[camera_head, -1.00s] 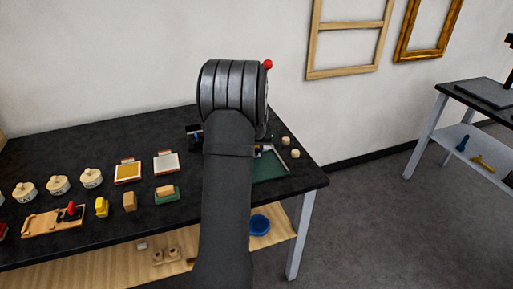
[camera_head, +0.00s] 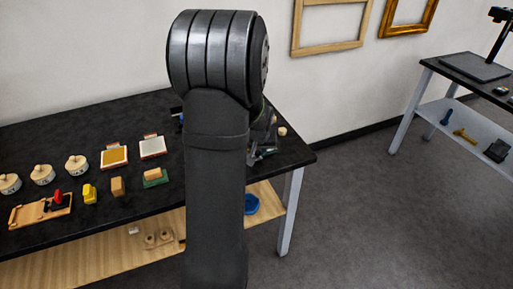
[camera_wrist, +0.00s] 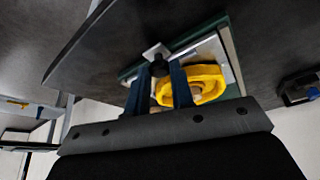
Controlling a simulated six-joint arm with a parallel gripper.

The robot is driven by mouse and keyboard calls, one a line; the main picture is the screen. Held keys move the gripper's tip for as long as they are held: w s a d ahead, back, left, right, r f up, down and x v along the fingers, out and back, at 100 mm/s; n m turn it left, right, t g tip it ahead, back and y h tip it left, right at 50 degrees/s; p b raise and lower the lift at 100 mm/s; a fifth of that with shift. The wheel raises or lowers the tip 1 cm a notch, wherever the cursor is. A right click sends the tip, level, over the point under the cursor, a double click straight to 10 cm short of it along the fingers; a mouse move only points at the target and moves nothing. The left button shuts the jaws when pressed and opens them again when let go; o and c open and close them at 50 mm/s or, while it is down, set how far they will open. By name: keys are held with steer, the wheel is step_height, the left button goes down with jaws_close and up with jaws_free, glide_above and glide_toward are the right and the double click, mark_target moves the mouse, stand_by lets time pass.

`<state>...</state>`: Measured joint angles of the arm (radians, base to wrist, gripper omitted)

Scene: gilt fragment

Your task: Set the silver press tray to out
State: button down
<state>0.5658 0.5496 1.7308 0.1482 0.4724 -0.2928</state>
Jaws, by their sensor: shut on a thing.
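In the wrist view, the two blue fingers of my gripper (camera_wrist: 160,88) are shut on a small dark knob (camera_wrist: 158,67) beside a pale block (camera_wrist: 155,50). A silver-grey plate (camera_wrist: 222,57) lies on a green base (camera_wrist: 219,25) just beyond the fingers. A yellow ring-shaped piece (camera_wrist: 204,73) sits over it, right of the fingers. I cannot tell whether the knob belongs to the silver press tray. In the head view, my arm hides the gripper and most of this spot at the table's right end.
On the black table (camera_head: 120,110) are a gold-faced pad (camera_head: 114,156), a white-faced pad (camera_head: 152,147), several lidded pots (camera_head: 77,165), a yellow block (camera_head: 89,194) and a wooden board (camera_head: 30,213). A blue dish (camera_head: 251,204) is on the lower shelf. A second table (camera_head: 428,82) stands right.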

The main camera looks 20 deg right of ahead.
steer(key=c, duration=1.5)
jaws_free()
steer(key=shift+s, duration=0.3)
steer(key=shift+c, duration=0.2)
steer(key=shift+w, duration=0.1)
steer(key=shift+r, duration=0.25)
steer(key=v, duration=1.7)
steer(key=shift+d+f, duration=0.1)
steer(key=shift+f, duration=0.1)
steer(key=x, duration=1.7)
steer(key=shift+f, duration=0.1)
steer(key=shift+o, duration=0.4)
